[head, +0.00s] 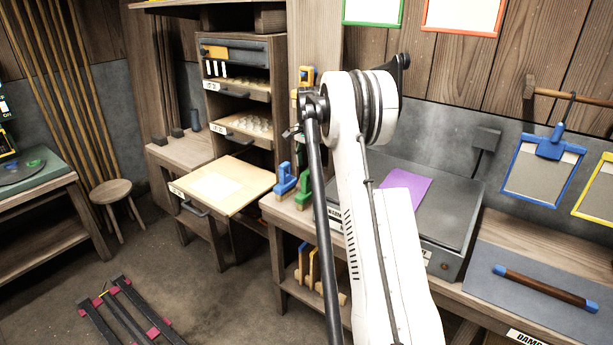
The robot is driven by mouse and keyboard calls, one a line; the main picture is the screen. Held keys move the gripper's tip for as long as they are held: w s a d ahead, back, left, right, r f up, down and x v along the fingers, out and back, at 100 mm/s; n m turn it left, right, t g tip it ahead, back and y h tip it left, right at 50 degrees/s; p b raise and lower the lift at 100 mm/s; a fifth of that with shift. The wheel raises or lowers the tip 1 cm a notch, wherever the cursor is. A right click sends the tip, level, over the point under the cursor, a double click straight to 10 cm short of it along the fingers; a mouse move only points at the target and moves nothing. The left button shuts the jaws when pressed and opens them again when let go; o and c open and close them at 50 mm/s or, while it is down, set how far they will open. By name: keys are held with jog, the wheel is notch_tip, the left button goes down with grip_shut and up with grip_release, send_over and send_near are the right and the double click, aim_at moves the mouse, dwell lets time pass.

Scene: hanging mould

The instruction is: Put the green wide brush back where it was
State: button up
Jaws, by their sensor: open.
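A green piece (304,190) stands on the near left end of the workbench, close beside a similar blue piece (286,180). It may be the green wide brush or its holder; I cannot tell which at this size. My gripper (292,131) is a small dark shape at the end of my white arm, above and in front of these pieces in the picture. It is open, and I see nothing held in it. My arm hides part of the bench behind it.
A grey plate with a purple sheet (405,190) lies behind my arm. A blue-clipped frame (543,170) hangs on the right wall above a grey mat (500,290) with a roller (545,288). A wooden drawer board (222,187) juts out left.

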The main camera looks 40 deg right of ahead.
notch_tip(320, 180, up, 4)
jog(key=shift+f, duration=0.25)
jog(key=shift+a+r, duration=0.2)
jog(key=shift+r, duration=0.3)
jog(key=s+a+r+n+t, duration=0.1)
jog(key=s+a+r+n, duration=0.25)
jog(key=a+r, duration=0.55)
jog(key=s+a+r+n+t, duration=0.15)
jog(key=s+a+r, duration=0.25)
jog(key=a, duration=0.8)
jog(key=s+a+r+n+t, duration=0.2)
jog(key=s+a+n, duration=0.3)
jog(key=s+a, duration=0.75)
jog(key=s+a+f+n+t, duration=0.1)
jog(key=s+a+f+n, duration=0.1)
jog(key=s+a+f, duration=0.2)
jog(key=s+a+f+n+t, duration=0.1)
jog(key=s+a+f+n, duration=0.2)
jog(key=s+a, duration=0.4)
jog(key=s+f, duration=0.1)
jog(key=s, duration=0.5)
jog(key=shift+a+f, duration=0.2)
jog(key=shift+a, duration=0.15)
